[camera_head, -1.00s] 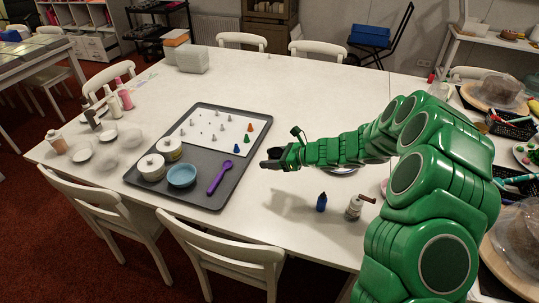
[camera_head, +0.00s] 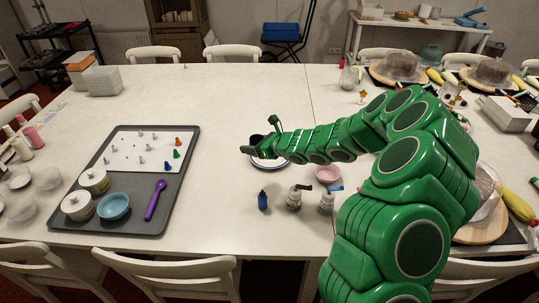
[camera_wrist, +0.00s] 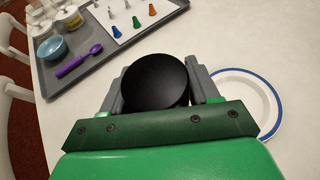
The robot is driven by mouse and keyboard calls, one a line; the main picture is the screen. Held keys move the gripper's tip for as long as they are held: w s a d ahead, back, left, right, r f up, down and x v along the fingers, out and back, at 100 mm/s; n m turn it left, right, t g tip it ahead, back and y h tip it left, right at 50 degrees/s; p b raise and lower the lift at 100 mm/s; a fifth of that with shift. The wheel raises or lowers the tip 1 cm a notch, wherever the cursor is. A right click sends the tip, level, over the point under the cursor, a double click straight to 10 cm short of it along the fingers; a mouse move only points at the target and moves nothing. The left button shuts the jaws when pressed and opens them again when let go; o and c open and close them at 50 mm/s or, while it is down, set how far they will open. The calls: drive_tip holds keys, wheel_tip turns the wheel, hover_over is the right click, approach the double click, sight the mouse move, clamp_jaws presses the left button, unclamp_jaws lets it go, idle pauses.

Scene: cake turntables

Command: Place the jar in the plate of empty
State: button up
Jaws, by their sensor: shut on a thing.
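My gripper (camera_wrist: 155,88) is shut on a jar, whose round black top (camera_wrist: 155,82) shows between the two fingers in the wrist view. The top hides the rest of the jar there. In the head view my gripper (camera_head: 252,149) is at the end of the green arm, over the middle of the white table. An empty white plate with a blue rim (camera_wrist: 263,88) lies just right of the gripper in the wrist view, partly covered by it. In the head view the plate (camera_head: 268,164) shows beneath and beside the gripper, partly hidden by the arm.
A grey tray (camera_head: 125,225) on the left holds lidded white jars (camera_head: 77,206), a blue bowl (camera_head: 114,206), a purple spoon (camera_head: 155,199) and piping tips. A blue bottle (camera_head: 262,200), small bottles (camera_head: 294,200) and a pink bowl (camera_head: 327,174) stand near the arm.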

drive_tip(key=w+d+f+m+t+h, duration=0.1)
drive_tip(key=d+m+t+h, duration=0.1)
drive_tip(key=d, duration=0.5)
drive_tip(key=shift+w+a+f, duration=0.35)
drive_tip(key=shift+w+f, duration=0.9)
drive_tip(key=shift+w, duration=0.65)
drive_tip(key=shift+w+a+f, duration=0.3)
drive_tip(key=shift+w+f, duration=0.9)
drive_tip(key=shift+w, duration=0.75)
drive_tip(key=shift+w+a+f, duration=0.35)
drive_tip(key=shift+w+f, duration=0.9)
drive_tip(key=shift+w, duration=0.65)
drive_tip(key=shift+w+a+f, duration=0.15)
drive_tip(key=shift+w+f, duration=0.25)
drive_tip(key=shift+f, duration=0.25)
drive_tip(key=shift+w+a+f, duration=0.1)
drive_tip(key=shift+w+f, duration=0.3)
drive_tip(key=shift+w, duration=0.05)
drive_tip(key=shift+w+f, duration=0.2)
drive_tip(key=shift+f, duration=1.55)
drive_tip(key=shift+f, duration=0.15)
